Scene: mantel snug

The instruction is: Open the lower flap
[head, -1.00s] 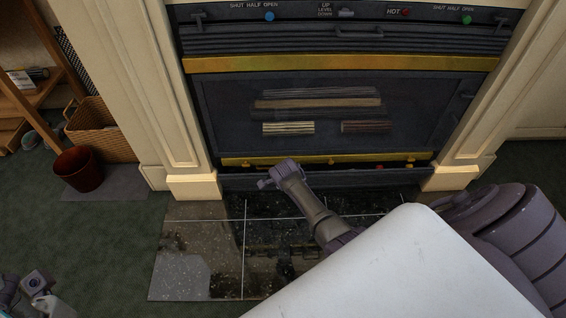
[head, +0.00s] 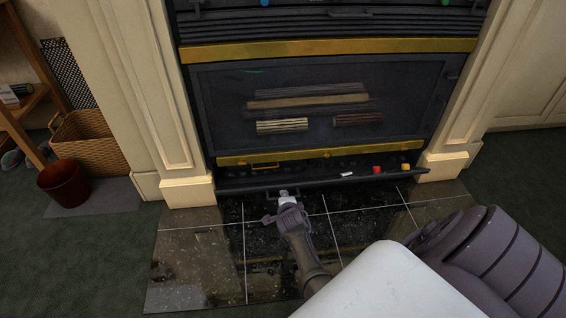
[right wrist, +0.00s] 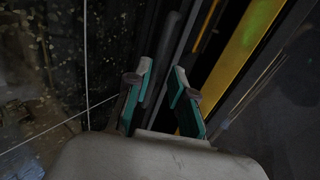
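The lower flap (head: 350,182) is a long dark panel at the foot of the fireplace front. In the head view it is tilted outward at the top, and the space behind it shows. A small dark bar handle (head: 271,193) sits on it left of centre. My right gripper (head: 286,198) is at this handle. In the right wrist view its teal-padded fingers (right wrist: 162,88) stand apart, with a dark bar (right wrist: 171,32) running between them. A gap shows beside the bar; contact is unclear. My left gripper is not in view.
Behind the flap are a red knob (head: 377,170), a yellow knob (head: 405,167) and a small white piece (head: 347,174). A yellow trim strip (head: 300,156) runs above. Glossy dark hearth tiles (head: 200,265) lie in front. A wicker basket (head: 87,145) and brown bin (head: 63,184) stand left.

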